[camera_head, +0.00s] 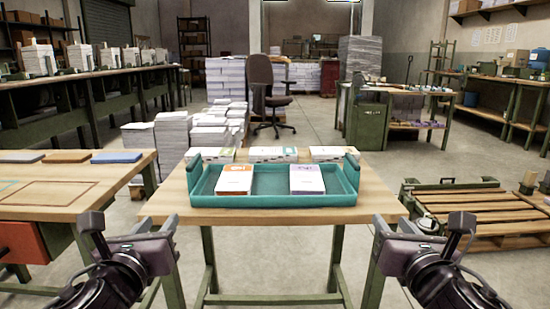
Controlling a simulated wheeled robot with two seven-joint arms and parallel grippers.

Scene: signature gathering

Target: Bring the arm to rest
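My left gripper (152,230) is at the lower left, beside the left front corner of the wooden table (270,216). My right gripper (395,230) is at the lower right, beside the table's right front corner. Both stand apart from the tray, and nothing shows held in either. Their finger gaps are not clear from this angle. A teal tray (345,197) sits on the table. An orange-and-white booklet stack (234,179) lies in its left part, and a purple-and-white stack (307,179) lies right of its middle.
Three more stacks stand behind the tray, including a middle one (273,154). A side table (95,190) at left holds several flat blocks. Wooden pallets (480,210) lie on the floor at right. Paper piles (172,140) and an office chair (262,90) are behind.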

